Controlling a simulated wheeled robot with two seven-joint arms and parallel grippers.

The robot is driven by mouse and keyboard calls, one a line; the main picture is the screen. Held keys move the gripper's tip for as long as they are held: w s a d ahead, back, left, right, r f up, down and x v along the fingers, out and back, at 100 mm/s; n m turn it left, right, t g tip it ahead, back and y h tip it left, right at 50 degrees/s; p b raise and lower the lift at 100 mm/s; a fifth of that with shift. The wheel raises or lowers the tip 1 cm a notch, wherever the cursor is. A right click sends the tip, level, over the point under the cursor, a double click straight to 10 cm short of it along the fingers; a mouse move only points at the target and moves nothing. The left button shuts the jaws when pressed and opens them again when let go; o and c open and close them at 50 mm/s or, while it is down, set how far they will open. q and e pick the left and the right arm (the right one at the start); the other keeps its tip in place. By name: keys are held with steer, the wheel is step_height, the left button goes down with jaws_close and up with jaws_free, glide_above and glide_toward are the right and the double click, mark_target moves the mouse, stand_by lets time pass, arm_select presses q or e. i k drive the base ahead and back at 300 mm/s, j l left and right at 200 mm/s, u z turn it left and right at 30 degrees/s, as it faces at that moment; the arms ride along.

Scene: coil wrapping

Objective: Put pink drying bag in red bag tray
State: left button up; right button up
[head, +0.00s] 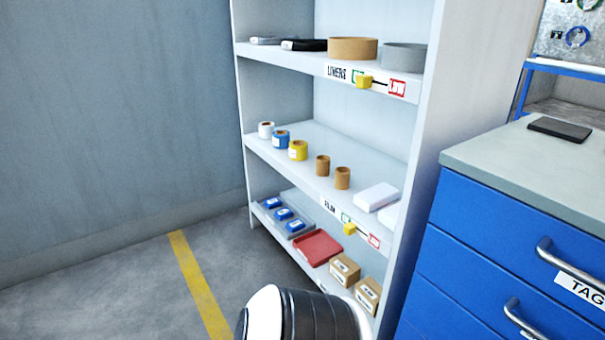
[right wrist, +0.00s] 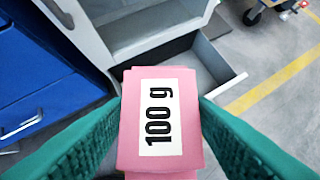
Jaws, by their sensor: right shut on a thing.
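The pink drying bag (right wrist: 190,125), with a white label reading "100 g", is between the two green fingers of my right gripper (right wrist: 160,102) in the right wrist view. The gripper is shut on it. The red bag tray (head: 316,248) lies on the lowest shelf in the head view, between blue-topped items on its left and small cardboard boxes on its right. The bag does not show in the head view. My left gripper is in neither view.
The white shelf unit (head: 272,143) holds rolls, tubes and white packs on its upper levels. A blue drawer cabinet (head: 490,250) stands close on the right. An open grey drawer (right wrist: 232,84) shows in the wrist view. The floor left of the shelf is clear.

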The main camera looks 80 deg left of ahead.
mark_target(318, 248)
steer(key=k+j+u, duration=0.15)
steer(key=j+u, duration=0.15)
steer(key=j, duration=0.15)
steer(key=k+j+u, duration=0.1)
steer(key=j+u, duration=0.2)
steer(key=j, duration=0.2)
steer(key=j+u, duration=0.3)
steer(key=j, duration=0.2)
steer(key=k, duration=0.05)
